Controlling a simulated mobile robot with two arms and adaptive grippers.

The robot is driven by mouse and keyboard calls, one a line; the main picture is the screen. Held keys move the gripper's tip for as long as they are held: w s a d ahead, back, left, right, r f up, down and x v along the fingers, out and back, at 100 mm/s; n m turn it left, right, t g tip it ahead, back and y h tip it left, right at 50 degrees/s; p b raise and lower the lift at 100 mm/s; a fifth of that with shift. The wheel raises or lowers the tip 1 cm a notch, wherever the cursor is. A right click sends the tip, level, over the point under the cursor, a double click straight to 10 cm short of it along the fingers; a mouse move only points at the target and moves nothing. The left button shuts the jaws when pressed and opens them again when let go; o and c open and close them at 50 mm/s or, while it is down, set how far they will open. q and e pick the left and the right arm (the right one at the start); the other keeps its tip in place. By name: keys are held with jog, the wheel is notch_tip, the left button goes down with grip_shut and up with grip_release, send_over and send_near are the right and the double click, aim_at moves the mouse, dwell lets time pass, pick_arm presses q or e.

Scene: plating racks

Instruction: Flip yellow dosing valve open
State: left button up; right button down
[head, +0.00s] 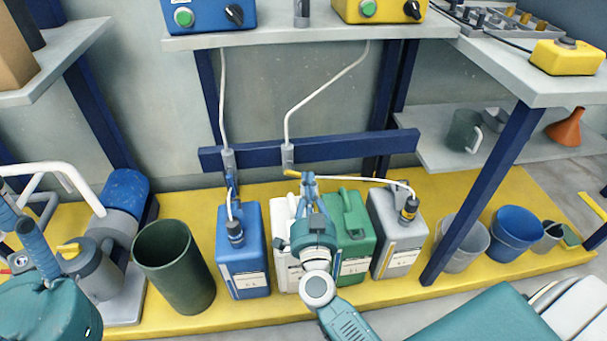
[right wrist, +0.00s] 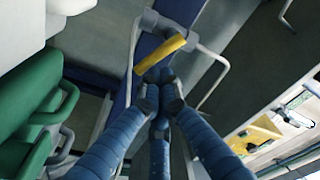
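The yellow dosing valve is a grey fitting (head: 287,157) on the blue rail, with a white tube entering from above. Its short yellow handle (head: 292,173) points sideways and slightly down, toward my right gripper. The handle shows large in the right wrist view (right wrist: 160,53), tilted, just beyond the fingertips. My right gripper (head: 308,178) has its blue fingers drawn together, tips (right wrist: 155,75) close beside the handle's lower end. Whether they touch it is unclear, and nothing shows between them. My left gripper (head: 16,210) is at the left edge, partly cut off, its fingers apart and apparently empty.
Blue (head: 242,262), white (head: 284,240), green (head: 355,245) and grey (head: 396,240) canisters stand below the rail (head: 350,150). A similar grey valve fitting (head: 228,160) is left of the yellow one. A dark green bin (head: 174,268) and a pump (head: 120,205) stand left.

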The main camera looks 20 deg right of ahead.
jog(key=shift+w+a+f+m+g+p, duration=0.15)
jog(key=shift+f+m+p, duration=0.3)
jog(key=shift+m, duration=0.7)
jog(key=shift+s+f+m+g+p, duration=0.1)
jog(key=shift+f+m+g+p, duration=0.3)
jog(key=shift+m, duration=0.75)
dwell(1.0)
jog(key=shift+w+a+f+m+g+p, duration=0.1)
jog(key=shift+a+f+m+p, duration=0.15)
jog(key=shift+m, duration=0.6)
jog(key=shift+w+a+f+m+g+p, duration=0.1)
jog(key=shift+m+p, duration=0.2)
jog(key=shift+m, duration=0.6)
jog(key=shift+a+f+m+g+p, duration=0.1)
jog(key=shift+a+f+m+p, duration=0.15)
jog(key=shift+m, duration=0.6)
dwell(2.1)
